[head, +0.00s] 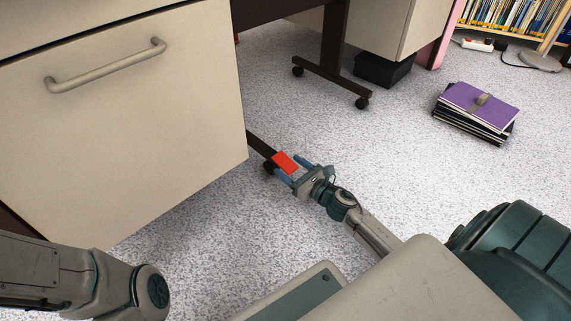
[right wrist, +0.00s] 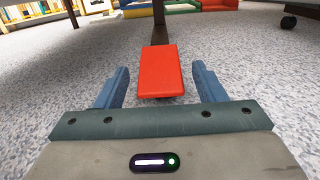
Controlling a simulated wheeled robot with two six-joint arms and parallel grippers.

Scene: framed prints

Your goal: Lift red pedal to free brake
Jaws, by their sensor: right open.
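The red pedal (head: 285,162) is a small flat red plate at the caster end of a dark desk foot, low over the floor. It also shows in the right wrist view (right wrist: 161,72), centred ahead. My right gripper (head: 282,168) is open, with its two blue fingers on either side of the pedal. In the right wrist view the fingers (right wrist: 160,82) flank its near part, with a visible gap on each side. My left arm enters at the lower left of the head view, but its gripper is out of the picture.
A beige drawer cabinet (head: 120,120) stands close on the left. The dark desk leg (head: 332,50) with casters stands behind. A stack of folders with a purple top (head: 480,104) lies on the floor at the right. Speckled floor (head: 400,160) between is clear.

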